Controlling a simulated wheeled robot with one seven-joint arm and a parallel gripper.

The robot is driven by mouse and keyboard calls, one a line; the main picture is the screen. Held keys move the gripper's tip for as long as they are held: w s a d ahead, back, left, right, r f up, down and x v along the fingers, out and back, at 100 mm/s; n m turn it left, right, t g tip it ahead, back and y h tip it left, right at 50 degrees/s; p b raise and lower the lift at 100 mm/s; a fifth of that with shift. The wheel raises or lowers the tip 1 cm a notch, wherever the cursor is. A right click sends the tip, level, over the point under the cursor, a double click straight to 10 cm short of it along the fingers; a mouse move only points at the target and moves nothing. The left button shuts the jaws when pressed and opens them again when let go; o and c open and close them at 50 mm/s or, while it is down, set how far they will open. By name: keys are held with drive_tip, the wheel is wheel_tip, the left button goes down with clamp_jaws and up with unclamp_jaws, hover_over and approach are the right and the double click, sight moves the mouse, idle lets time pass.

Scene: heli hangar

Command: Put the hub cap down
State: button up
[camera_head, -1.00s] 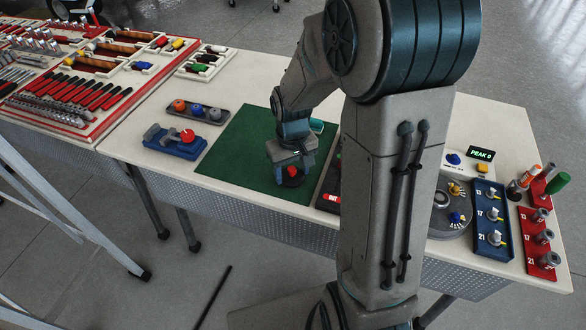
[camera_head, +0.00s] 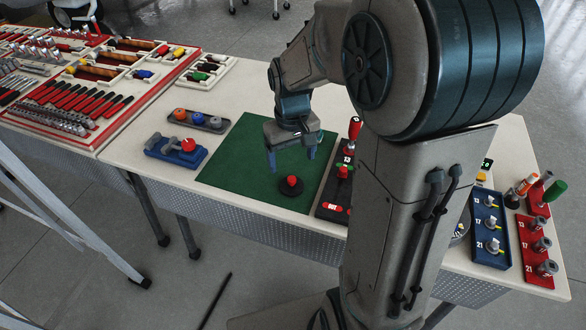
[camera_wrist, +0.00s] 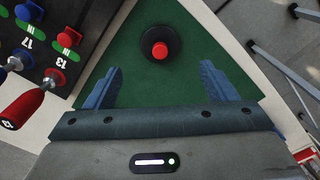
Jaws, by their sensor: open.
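The hub cap, a dark disc with a red knob (camera_head: 291,184), lies flat on the green mat (camera_head: 240,165) near its front edge. It also shows in the wrist view, with its red knob (camera_wrist: 160,50) centred beyond my fingertips. My gripper (camera_head: 291,160) is open and empty, above and slightly behind the hub cap, apart from it. In the wrist view both blue fingers of my gripper (camera_wrist: 162,78) are spread wide with only the green mat between them.
A black board with red-handled tools (camera_head: 335,190) is right of the mat. A blue holder (camera_head: 175,152) and a dark tray of coloured knobs (camera_head: 200,121) are to the left. Blue (camera_head: 490,225) and red (camera_head: 535,250) socket racks stand at the right end. The mat around the hub cap is clear.

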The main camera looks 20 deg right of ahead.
drive_tip(key=s+r+m+t, duration=0.1)
drive_tip(key=s+r, duration=0.2)
drive_tip(key=s, duration=0.4)
drive_tip(key=s+r+t, duration=0.1)
drive_tip(key=s+r, duration=0.2)
drive_tip(key=s, duration=0.3)
drive_tip(key=shift+s+m, duration=0.4)
wheel_tip(320, 180, up, 6)
drive_tip(key=p, duration=0.6)
drive_tip(key=shift+t, duration=0.4)
drive_tip(key=shift+w, duration=0.1)
